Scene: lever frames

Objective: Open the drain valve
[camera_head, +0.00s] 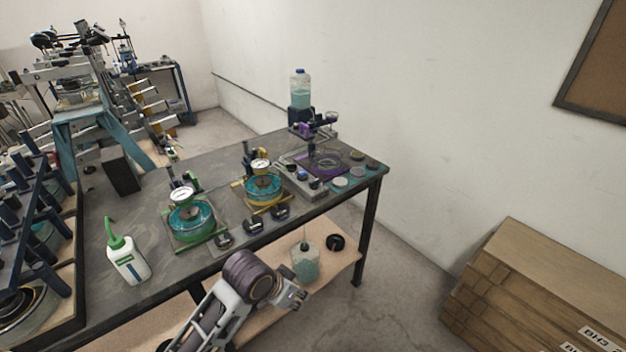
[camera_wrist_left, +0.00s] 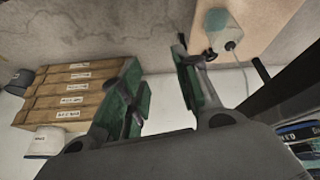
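I cannot pick out the drain valve for certain. A purple apparatus (camera_head: 322,163) with small fittings stands at the table's far right end, below a water bottle (camera_head: 300,88). A jar of teal liquid (camera_head: 305,262) with a thin tube sits on the lower shelf; it also shows in the left wrist view (camera_wrist_left: 222,27). My left gripper (camera_head: 297,298) is in front of the table's front edge, near the jar in the picture, touching nothing visible. In the left wrist view its two green-padded fingers (camera_wrist_left: 160,72) are apart and empty. My right gripper is not in view.
On the dark table (camera_head: 85,220) stand a green-framed dish with a gauge (camera_head: 192,222), a yellow-framed one (camera_head: 263,187) and a wash bottle (camera_head: 128,262). Lever frames (camera_head: 30,230) crowd the left. Wooden crates (camera_head: 540,270) stand right, with clear floor between.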

